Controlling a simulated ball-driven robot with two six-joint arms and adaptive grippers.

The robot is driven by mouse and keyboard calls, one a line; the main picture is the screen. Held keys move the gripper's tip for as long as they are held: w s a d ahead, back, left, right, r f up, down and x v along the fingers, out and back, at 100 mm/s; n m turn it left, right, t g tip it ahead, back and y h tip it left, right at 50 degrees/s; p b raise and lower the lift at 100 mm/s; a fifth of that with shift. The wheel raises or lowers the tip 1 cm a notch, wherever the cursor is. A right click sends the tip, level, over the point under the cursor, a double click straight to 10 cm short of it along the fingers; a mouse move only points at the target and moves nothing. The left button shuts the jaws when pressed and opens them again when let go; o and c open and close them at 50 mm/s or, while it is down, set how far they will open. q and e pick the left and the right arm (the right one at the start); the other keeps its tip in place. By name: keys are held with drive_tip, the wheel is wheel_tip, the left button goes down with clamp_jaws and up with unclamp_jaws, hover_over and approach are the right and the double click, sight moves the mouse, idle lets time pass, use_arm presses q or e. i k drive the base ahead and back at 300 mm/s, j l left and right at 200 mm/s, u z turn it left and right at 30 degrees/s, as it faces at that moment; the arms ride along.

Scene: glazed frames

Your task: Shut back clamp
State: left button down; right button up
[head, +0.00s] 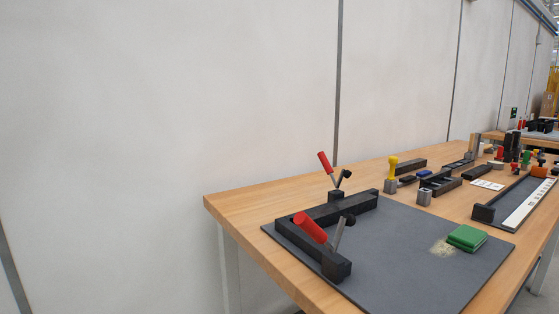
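Two toggle clamps with red handles stand on a black angled fixture (349,207) on a grey board (400,235). Neither gripper is in view.
The wooden table (240,204) has a bare strip at its left. A green block (466,237) lies at the board's right. Behind are a yellow-handled tool (392,168), dark trays (438,184) and a long rail with a white strip (526,206). A wall (180,110) stands behind.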

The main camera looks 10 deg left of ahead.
sight(328, 169)
drive_tip(key=i+j, duration=0.1)
drive_tip(key=j, duration=0.3)
drive_tip(key=i+j, duration=0.15)
drive_tip(key=j, duration=0.2)
drive_tip(key=i+j, duration=0.1)
drive_tip(key=j, duration=0.3)
drive_tip(key=i+j, duration=0.1)
drive_tip(key=j, duration=0.25)
drive_tip(key=i+j, duration=0.15)
drive_tip(key=j, duration=0.2)
drive_tip(key=i+j+u, duration=0.1)
drive_tip(key=j, duration=0.3)
drive_tip(key=i+j, duration=0.15)
drive_tip(key=j, duration=0.2)
drive_tip(key=i+j, duration=0.1)
drive_tip(key=j, duration=0.3)
